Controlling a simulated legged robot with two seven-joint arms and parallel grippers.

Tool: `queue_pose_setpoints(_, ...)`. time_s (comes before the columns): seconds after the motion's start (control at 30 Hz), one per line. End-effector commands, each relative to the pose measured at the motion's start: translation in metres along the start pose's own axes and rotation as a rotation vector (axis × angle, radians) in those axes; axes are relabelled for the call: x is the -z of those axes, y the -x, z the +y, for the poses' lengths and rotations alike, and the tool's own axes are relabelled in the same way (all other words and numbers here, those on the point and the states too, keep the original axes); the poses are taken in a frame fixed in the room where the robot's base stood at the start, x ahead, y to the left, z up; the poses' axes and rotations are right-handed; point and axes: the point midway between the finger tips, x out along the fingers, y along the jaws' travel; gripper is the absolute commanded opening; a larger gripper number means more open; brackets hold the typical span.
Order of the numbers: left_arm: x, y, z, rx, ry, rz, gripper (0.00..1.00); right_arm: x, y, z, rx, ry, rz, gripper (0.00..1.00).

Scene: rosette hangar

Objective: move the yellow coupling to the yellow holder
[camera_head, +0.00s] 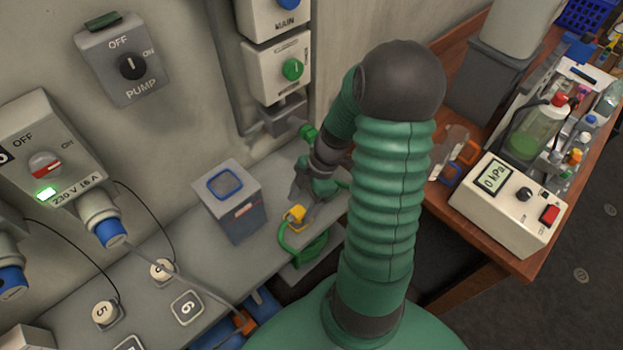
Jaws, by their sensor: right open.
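The yellow coupling (295,214) is a small yellow piece at the front edge of the grey bench. A green loop, possibly a hose, curves down beside it. My right gripper (299,197) is open just above and beside the coupling, with its grey fingers pointing down. Whether the fingers touch the coupling I cannot tell. My green right arm hides part of the bench to the right. I cannot make out a yellow holder. My left gripper is not in view.
A grey box with a blue-rimmed top (232,210) stands left of the gripper. Switch boxes, including the pump switch (125,60), line the wall. A pressure gauge box (508,203) and bottles crowd the wooden table (478,265) at right.

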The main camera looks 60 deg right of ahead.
Motion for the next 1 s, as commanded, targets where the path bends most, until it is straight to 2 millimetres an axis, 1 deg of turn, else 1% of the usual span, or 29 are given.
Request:
queue_pose_setpoints(0.03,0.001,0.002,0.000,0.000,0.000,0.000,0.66,-0.001,0.014,0.001,-0.006,-0.001,-0.003,0.62)
queue_pose_setpoints(0.3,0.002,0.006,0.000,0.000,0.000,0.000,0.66,-0.001,0.082,0.002,-0.005,-0.001,-0.004,0.62)
queue_pose_setpoints(0.4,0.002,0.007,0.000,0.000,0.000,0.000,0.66,-0.001,0.105,0.002,-0.004,-0.002,-0.003,0.62)
queue_pose_setpoints(0.5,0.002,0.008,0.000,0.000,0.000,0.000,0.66,-0.001,0.122,0.002,-0.002,-0.002,-0.002,0.62)
queue_pose_setpoints(0.6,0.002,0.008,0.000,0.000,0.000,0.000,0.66,-0.001,0.134,0.002,-0.001,-0.002,-0.002,0.62)
queue_pose_setpoints(0.7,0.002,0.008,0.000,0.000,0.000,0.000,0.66,-0.001,0.139,0.001,0.000,-0.002,-0.001,0.62)
queue_pose_setpoints(1.0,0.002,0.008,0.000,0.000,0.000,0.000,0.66,-0.001,0.139,0.001,0.001,-0.002,0.000,0.62)
